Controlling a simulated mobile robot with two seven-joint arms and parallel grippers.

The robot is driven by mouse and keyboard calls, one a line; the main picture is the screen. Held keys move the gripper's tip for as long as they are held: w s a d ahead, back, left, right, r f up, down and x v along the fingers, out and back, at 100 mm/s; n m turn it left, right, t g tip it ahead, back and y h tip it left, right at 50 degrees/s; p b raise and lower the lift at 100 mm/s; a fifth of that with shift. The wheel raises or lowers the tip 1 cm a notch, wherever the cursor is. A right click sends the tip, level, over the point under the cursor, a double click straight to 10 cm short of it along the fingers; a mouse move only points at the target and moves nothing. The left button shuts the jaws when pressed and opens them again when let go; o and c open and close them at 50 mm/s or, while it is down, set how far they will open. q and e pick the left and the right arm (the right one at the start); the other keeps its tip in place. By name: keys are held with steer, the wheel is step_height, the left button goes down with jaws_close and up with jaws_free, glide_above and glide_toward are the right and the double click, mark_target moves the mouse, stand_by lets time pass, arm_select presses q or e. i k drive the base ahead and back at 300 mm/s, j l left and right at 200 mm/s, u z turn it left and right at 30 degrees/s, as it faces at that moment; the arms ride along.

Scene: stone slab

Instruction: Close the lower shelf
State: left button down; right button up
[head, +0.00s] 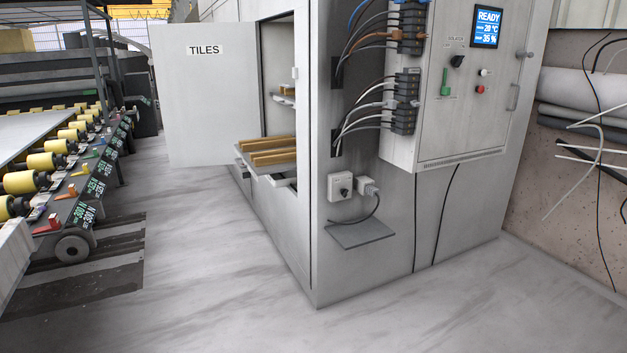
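The lower shelf (272,178) is a pale pull-out tray low in the grey cabinet. It sticks out of the cabinet's opening to the left and carries long yellow-brown bars (270,152). An upper shelf (284,97) shows higher in the same opening and looks mostly inside. Neither of my grippers is in the head view.
A roller line (60,150) with yellow rollers runs along the left. An electrical panel (465,80) with cables is on the cabinet's right side. A small ledge (361,236) sticks out below its sockets. The grey floor (200,270) in front is clear.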

mark_target(274, 153)
steer(key=i+j+z, duration=0.45)
steer(key=i, duration=0.25)
steer(key=i+j+z, duration=0.1)
steer(key=i+j, duration=0.2)
steer(key=i+j+z, duration=0.1)
steer(key=i+j, duration=0.2)
steer(key=j, duration=0.2)
steer(key=i+j, duration=0.95)
steer(key=j, duration=0.2)
steer(key=i+j, duration=0.45)
steer(key=i+j+z, duration=0.1)
steer(key=i+j, duration=0.35)
steer(key=j, duration=0.25)
